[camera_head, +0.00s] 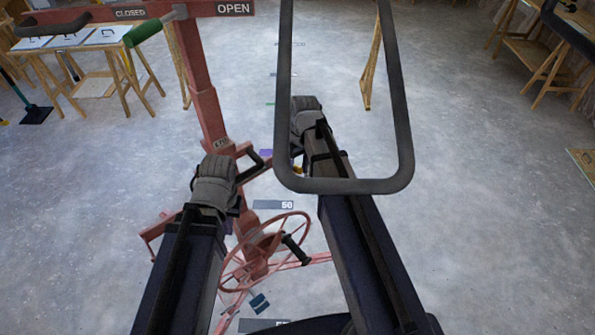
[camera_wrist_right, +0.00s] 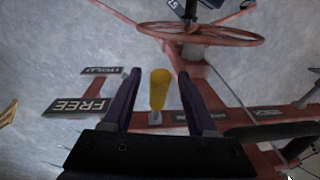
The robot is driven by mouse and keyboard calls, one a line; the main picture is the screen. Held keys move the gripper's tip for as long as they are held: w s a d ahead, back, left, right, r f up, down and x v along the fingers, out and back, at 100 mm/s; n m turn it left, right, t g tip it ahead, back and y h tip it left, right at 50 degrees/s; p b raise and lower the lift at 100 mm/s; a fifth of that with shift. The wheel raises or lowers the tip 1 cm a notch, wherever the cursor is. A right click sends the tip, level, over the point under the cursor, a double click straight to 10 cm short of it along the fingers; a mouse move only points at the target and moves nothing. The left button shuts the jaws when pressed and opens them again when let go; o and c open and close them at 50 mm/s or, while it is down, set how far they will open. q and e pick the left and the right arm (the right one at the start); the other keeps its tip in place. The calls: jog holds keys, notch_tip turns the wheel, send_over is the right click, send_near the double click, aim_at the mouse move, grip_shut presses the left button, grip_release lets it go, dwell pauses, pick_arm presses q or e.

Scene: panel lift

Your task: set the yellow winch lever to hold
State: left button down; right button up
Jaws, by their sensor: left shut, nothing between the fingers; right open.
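The yellow winch lever (camera_wrist_right: 160,90) stands between the spread fingers of my right gripper (camera_wrist_right: 158,100) in the right wrist view. The fingers are open, one on each side of it, with no clear contact. A FREE label (camera_wrist_right: 80,106) is left of the lever, and a smaller, upside-down label (camera_wrist_right: 102,71), hard to read, is beyond it. In the head view only a small yellow patch (camera_head: 298,170) shows under my right wrist, and the right fingers are mostly hidden. My left gripper (camera_head: 234,208) is shut and empty beside the red lift mast.
The red lift (camera_head: 205,105) has a handwheel (camera_head: 265,250) below my grippers and a dark handle (camera_head: 258,160) near the mast. A grey loop frame (camera_head: 404,130) rises before my right arm. Wooden tables (camera_head: 95,50) stand at back left.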

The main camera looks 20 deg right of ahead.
jog(key=shift+c, duration=0.2)
grip_shut()
dwell(1.1)
